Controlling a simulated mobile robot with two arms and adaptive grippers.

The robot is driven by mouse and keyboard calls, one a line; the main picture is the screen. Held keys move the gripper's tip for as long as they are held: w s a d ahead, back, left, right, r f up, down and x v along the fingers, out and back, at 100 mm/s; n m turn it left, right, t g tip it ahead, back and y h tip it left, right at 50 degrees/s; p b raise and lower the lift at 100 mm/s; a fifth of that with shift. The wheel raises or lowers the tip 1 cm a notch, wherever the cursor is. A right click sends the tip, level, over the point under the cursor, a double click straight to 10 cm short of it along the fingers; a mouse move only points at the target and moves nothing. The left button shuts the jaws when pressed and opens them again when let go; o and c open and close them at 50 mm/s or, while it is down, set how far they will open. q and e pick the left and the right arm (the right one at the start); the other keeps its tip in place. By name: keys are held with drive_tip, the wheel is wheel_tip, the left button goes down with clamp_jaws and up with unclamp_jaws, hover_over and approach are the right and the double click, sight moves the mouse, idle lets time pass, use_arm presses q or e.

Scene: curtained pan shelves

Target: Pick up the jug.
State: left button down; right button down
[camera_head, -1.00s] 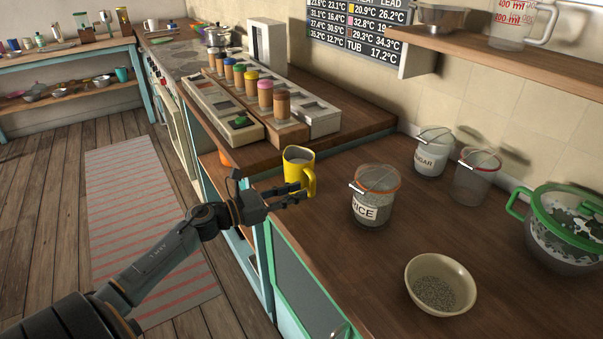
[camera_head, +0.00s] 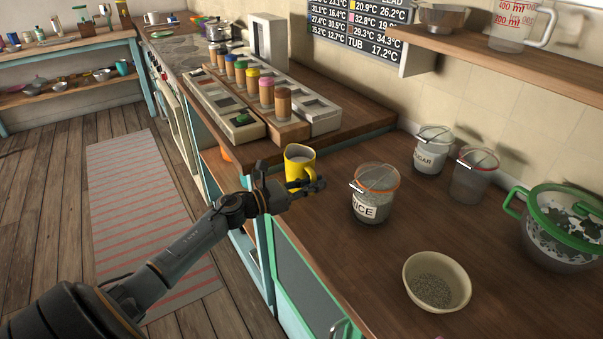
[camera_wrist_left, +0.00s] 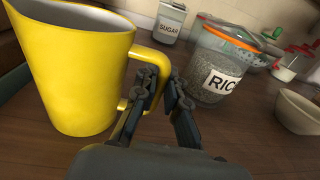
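The yellow jug (camera_head: 297,168) stands upright near the front edge of the wooden worktop. In the left wrist view the jug (camera_wrist_left: 80,70) fills the left side, with its handle towards my fingers. My left gripper (camera_head: 312,186) is at the handle, in front of the jug's lower right side. In the wrist view my left gripper (camera_wrist_left: 162,90) has its fingers close together, one on each side of the handle, shut on it. The fingers partly hide the handle. My right gripper is not in view.
A rice jar (camera_head: 375,190) stands just right of the jug. A sugar jar (camera_head: 432,150) and a bowl of grains (camera_head: 437,282) are further right. A raised worktop with a rack of coloured-lidded jars (camera_head: 267,92) is behind. Worktop between the rice jar and bowl is clear.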

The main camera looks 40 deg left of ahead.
sight(313, 178)
use_arm(q)
drive_tip(key=shift+r, duration=0.1)
idle(0.4)
drive_tip(key=shift+r, duration=0.1)
drive_tip(key=shift+w+r, duration=0.1)
drive_tip(key=shift+r, duration=0.05)
drive_tip(key=r, duration=0.3)
drive_tip(key=shift+s+d+r+b, duration=0.1)
drive_tip(key=shift+s+r+b, duration=0.05)
drive_tip(key=shift+s+b, duration=0.2)
drive_tip(key=s+d+r, duration=0.2)
drive_tip(key=s+r, duration=0.2)
drive_tip(key=s, duration=0.2)
drive_tip(key=s+d+r+p, duration=0.1)
drive_tip(key=s+d+r, duration=0.2)
drive_tip(key=s+r, duration=0.2)
drive_tip(key=shift+s+d, duration=0.25)
drive_tip(key=shift+s, duration=0.35)
